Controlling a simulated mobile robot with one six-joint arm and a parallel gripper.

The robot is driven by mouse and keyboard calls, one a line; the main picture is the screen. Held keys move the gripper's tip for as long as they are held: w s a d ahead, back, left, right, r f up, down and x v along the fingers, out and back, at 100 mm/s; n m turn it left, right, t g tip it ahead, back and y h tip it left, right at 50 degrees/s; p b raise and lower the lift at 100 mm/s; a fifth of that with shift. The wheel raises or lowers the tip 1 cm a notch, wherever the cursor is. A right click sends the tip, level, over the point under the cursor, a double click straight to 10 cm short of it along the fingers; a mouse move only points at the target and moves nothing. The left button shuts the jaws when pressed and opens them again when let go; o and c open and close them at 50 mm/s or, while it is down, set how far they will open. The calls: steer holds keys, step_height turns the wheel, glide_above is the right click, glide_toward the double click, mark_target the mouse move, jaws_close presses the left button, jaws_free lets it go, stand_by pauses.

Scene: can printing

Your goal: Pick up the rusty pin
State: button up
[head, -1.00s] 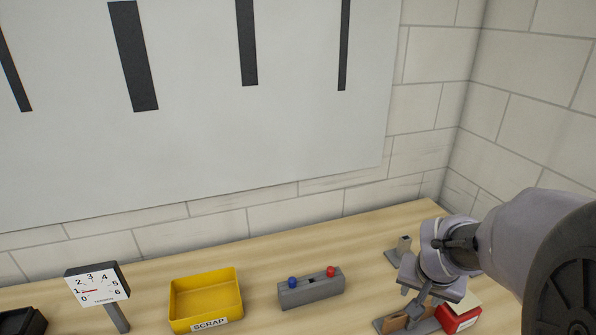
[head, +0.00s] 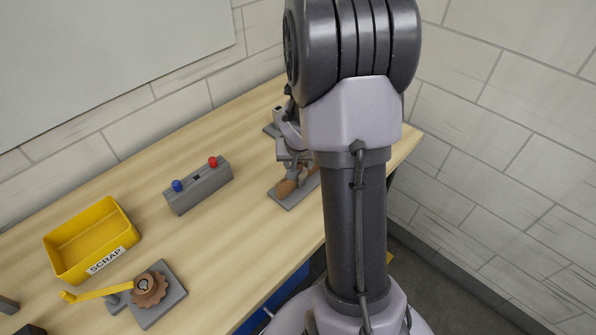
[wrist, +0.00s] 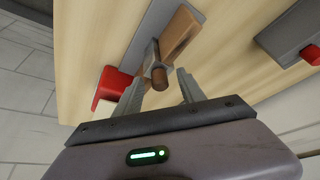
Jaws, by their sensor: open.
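The rusty pin (wrist: 159,77) shows in the wrist view as a short brown cylinder, its round end facing the camera. It stands out from a fixture with a grey base plate (wrist: 150,40) and a brown block (wrist: 181,32). My gripper (wrist: 158,86) is open, with one finger on each side of the pin and gaps visible. In the head view my gripper (head: 294,160) is over the fixture, and my arm hides much of that area. The brown block (head: 287,187) is partly visible there; I cannot make out the pin clearly.
A red box (wrist: 111,90) is close beside my left finger in the wrist view. A grey block with blue and red knobs (head: 198,187) stands left of the fixture. Farther left are a yellow scrap bin (head: 88,240) and a yellow-handled crank device (head: 149,290). Bare table lies between.

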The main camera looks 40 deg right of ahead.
jaws_close()
steer(key=shift+r, duration=0.2)
step_height(320, 180, up, 17)
steer(key=p, duration=1)
steer(key=shift+r, duration=0.15)
